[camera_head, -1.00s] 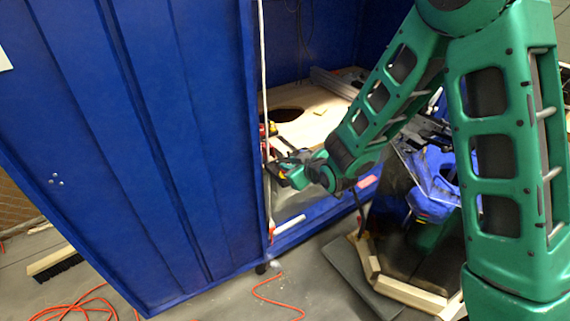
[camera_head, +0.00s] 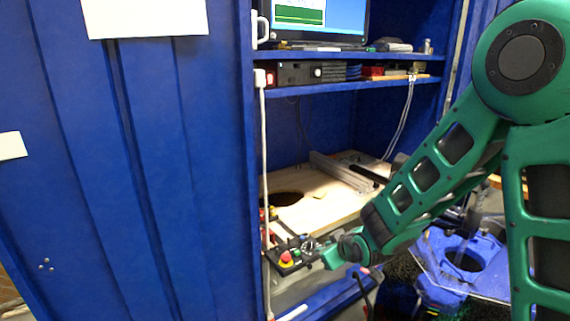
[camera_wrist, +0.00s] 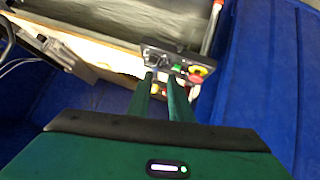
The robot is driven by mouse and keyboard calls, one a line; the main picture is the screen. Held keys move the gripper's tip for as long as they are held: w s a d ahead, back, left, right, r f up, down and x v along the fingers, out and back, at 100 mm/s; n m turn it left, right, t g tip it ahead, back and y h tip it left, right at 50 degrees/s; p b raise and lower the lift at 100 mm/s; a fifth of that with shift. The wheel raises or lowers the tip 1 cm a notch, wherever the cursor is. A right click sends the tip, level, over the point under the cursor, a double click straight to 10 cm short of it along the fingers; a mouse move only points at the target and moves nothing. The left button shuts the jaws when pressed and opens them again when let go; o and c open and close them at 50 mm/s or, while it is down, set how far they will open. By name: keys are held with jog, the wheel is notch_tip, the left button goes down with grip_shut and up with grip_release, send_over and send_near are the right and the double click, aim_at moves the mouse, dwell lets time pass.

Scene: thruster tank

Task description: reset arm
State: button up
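My gripper (camera_head: 322,255) is at the end of my green arm, low in front of the blue cabinet's opening in the head view. A black control box (camera_head: 284,268) with a red button on yellow is just to its left. In the wrist view my gripper (camera_wrist: 161,78) shows two green fingers with a gap between them and nothing clearly held. Its fingertips are close to the control box (camera_wrist: 165,60), which carries a dark knob, a green button (camera_wrist: 177,68) and the red button (camera_wrist: 198,71). I cannot tell whether they touch.
The blue cabinet (camera_head: 150,170) fills the left. Above the arm are a shelf (camera_head: 350,88) and a monitor (camera_head: 318,20). A wooden board (camera_head: 330,205) with a hole lies inside. A blue-topped tank (camera_head: 440,255) stands below my arm at the right.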

jog(key=s+d+r+m+g+h, duration=0.25)
jog(key=s+d, duration=0.35)
jog(key=d, duration=0.5)
jog(key=s+d+r+m+g+h, duration=0.2)
jog(key=s+d+r+m, duration=0.3)
jog(key=d, duration=0.6)
jog(key=s+d+r+m+g, duration=0.1)
jog(key=s+d+m, duration=0.1)
jog(key=s, duration=0.6)
jog(key=s+d+r+m+g+y, duration=0.1)
jog(key=s+d+m+g, duration=0.1)
jog(key=s, duration=0.7)
jog(key=s+d+r+m+g+y, duration=0.1)
jog(key=s+d+m+g, duration=0.1)
jog(key=s, duration=0.7)
jog(key=shift+d+r, duration=0.25)
jog(key=shift+r, duration=0.05)
jog(key=shift+w+f, duration=0.25)
jog(key=shift+w, duration=0.35)
